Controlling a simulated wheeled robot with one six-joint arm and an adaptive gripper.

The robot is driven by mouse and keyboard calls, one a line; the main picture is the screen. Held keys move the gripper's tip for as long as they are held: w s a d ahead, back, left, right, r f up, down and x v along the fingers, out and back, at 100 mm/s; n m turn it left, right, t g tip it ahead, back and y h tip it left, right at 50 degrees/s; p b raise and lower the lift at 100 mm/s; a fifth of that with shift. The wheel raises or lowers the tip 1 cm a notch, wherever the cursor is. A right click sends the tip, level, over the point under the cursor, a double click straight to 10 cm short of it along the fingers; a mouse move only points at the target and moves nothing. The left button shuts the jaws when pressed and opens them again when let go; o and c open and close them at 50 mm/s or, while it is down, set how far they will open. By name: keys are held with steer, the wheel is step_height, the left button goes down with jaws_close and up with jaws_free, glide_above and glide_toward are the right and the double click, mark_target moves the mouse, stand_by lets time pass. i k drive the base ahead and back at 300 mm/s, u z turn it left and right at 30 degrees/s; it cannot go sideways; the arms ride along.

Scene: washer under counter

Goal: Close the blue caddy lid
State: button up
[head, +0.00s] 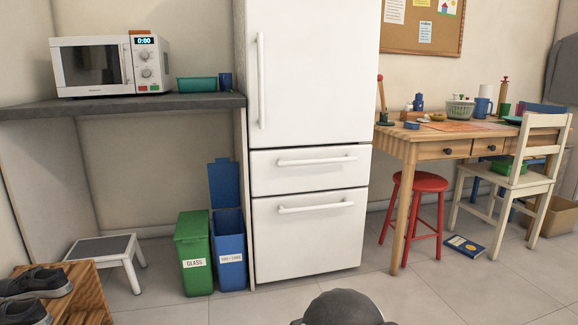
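The blue caddy (230,262) stands on the floor under the counter, left of the white fridge. Its blue lid (223,183) is up, standing nearly upright at the back, so the caddy's mouth is open. A white label is on its front. My gripper is not clearly in view; only a dark rounded part (343,309), which appears to be mine, shows at the bottom edge, well in front of the caddy and to its right.
A green bin (193,254) labelled GLASS stands close beside the caddy on its left. The fridge (306,235) stands close on its right. A white step stool (108,251) and a wooden shoe rack (82,290) are further left. The floor in front is clear.

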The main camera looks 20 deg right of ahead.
mark_target(223, 175)
steer(key=u, duration=1.1)
steer(key=k, duration=0.15)
steer(key=z, duration=2.3)
steer(key=i, duration=0.75)
steer(key=u, duration=0.6)
steer(key=i, duration=0.9)
steer(key=u, duration=0.95)
